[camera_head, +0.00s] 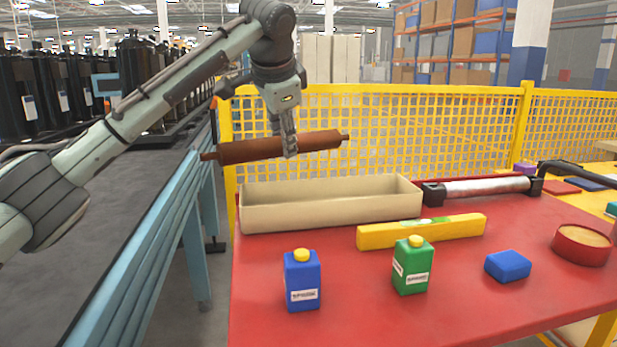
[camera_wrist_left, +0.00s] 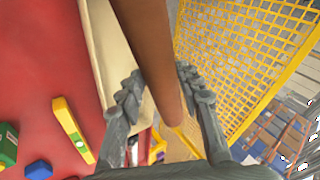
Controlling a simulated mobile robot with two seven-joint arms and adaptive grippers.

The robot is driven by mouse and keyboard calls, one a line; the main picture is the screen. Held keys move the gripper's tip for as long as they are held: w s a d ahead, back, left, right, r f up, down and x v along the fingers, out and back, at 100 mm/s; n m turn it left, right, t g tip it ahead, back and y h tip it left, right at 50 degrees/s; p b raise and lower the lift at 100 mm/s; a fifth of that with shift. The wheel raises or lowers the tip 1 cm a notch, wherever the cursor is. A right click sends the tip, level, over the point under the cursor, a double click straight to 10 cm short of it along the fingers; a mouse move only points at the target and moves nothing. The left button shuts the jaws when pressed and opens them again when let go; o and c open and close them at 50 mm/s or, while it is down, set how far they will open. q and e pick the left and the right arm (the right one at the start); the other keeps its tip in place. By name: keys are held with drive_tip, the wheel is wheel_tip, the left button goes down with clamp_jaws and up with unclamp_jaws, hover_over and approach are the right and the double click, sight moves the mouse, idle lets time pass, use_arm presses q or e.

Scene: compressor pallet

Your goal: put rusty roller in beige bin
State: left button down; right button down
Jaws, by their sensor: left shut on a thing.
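The rusty roller (camera_head: 245,151) is a long brown cylinder with thin end pins, held roughly level in the air above and behind the beige bin. My left gripper (camera_head: 290,148) is shut on it, right of its middle. In the left wrist view the roller (camera_wrist_left: 150,50) runs between the two fingers of my left gripper (camera_wrist_left: 163,92). The beige bin (camera_head: 330,213) is a long open box at the back left of the red table; its inside looks empty where it shows. Its wall also shows in the left wrist view (camera_wrist_left: 105,50). My right gripper is not in view.
A grey roller (camera_head: 485,187) lies right of the bin. A yellow mesh fence (camera_head: 400,130) stands behind.

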sight(306, 150)
use_arm(q)
drive_tip(key=d, duration=0.1)
drive_tip(key=d+f, duration=0.1)
drive_tip(key=d, duration=0.1)
drive_tip(key=s+d+f, duration=0.1)
drive_tip(key=shift+d+f, duration=0.15)
drive_tip(key=shift+f, duration=2.1)
drive_tip(key=shift+f, duration=0.15)
drive_tip(key=shift+f, duration=0.45)
drive_tip(key=c, duration=1)
unclamp_jaws()
drive_tip(key=shift+f, duration=0.1)
drive_tip(key=v, duration=1.3)
drive_tip(key=shift+w+r, duration=0.25)
drive_tip(key=shift+w, duration=0.05)
